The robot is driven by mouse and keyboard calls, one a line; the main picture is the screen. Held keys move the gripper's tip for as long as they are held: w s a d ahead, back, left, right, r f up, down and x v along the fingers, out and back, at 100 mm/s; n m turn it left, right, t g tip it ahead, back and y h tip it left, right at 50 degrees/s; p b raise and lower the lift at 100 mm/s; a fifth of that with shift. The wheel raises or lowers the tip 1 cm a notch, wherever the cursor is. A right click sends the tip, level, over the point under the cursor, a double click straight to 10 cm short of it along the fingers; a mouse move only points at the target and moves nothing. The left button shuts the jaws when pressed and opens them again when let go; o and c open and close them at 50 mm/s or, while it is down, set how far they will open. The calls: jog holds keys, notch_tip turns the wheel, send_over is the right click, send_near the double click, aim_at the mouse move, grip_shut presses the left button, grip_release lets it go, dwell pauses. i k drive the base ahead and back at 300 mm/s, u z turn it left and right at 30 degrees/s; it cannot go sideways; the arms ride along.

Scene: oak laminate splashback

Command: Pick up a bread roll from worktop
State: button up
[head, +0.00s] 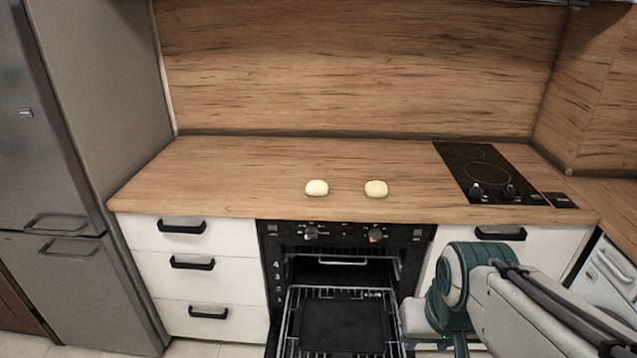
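Two pale, rounded bread rolls lie on the wooden worktop (225,175) near its front edge, above the oven. The left bread roll (316,188) and the right bread roll (376,188) are apart from each other, with bare wood between them. My arm reaches in from the lower right, in front of the cabinets and below the worktop's level in the picture. My gripper itself does not show; only arm links are visible, so its opening is hidden.
The oven (345,232) stands open below the rolls, with a wire rack and dark tray (343,325) out in front. A black hob (485,173) lies to the right on the worktop. A grey fridge (100,150) stands at the left. The worktop's left half is clear.

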aim_at(316, 188)
jog(key=u, duration=2.2)
jog(key=i, duration=2.4)
jog(key=z, duration=2.85)
